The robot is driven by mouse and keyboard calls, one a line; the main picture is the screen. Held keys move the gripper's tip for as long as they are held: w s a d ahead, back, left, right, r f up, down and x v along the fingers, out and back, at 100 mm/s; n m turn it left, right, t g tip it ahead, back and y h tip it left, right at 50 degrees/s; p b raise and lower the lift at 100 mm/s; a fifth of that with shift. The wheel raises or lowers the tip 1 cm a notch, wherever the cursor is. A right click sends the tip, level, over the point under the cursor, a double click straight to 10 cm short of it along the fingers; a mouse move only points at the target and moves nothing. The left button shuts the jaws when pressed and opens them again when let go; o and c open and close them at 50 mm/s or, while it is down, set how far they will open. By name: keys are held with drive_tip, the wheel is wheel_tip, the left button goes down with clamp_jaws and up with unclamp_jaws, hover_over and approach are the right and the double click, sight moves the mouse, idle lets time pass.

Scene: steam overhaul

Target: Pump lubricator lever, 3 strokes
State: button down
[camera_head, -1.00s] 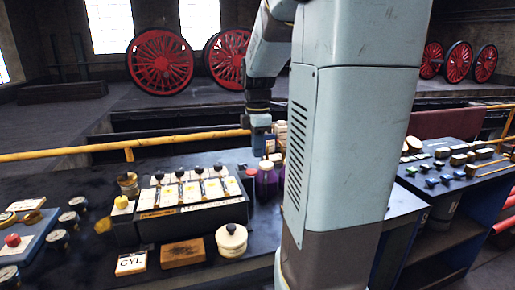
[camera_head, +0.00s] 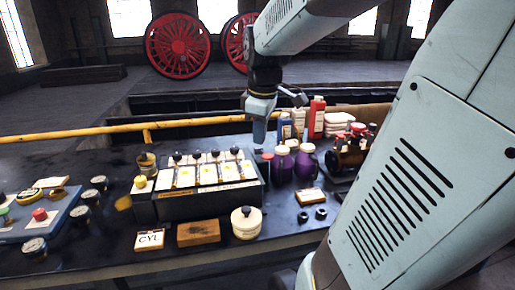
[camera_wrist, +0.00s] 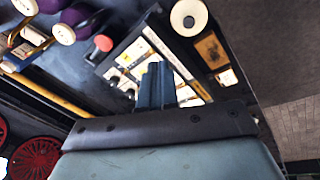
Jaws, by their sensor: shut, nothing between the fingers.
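A dark lubricator box (camera_head: 215,203) with several white and yellow windows and black knobs stands on the bench. A yellow knob (camera_head: 141,182) sits at its left end. I cannot tell for sure which part is the pump lever. My gripper (camera_head: 259,132) is shut and empty, pointing down above and behind the box's right end, apart from it in the head view. In the wrist view the closed blue fingers (camera_wrist: 155,85) overlap the box's windows (camera_wrist: 150,50), hiding part of them.
Purple bottles (camera_head: 305,162) and a red-capped item (camera_head: 267,156) stand right of the box. A cream jar (camera_head: 246,223), wooden block (camera_head: 198,233) and CYL card (camera_head: 149,240) lie in front. A yellow rail (camera_head: 90,136) runs behind.

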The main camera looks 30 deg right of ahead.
drive_tip(key=s+a+m+t, duration=0.3)
drive_tip(key=s+a+m, duration=0.4)
drive_tip(key=s+m, duration=0.1)
drive_tip(key=shift+s+a+r+m+y, duration=0.2)
drive_tip(key=shift+s+m+y, duration=0.1)
drive_tip(key=shift+s, duration=0.35)
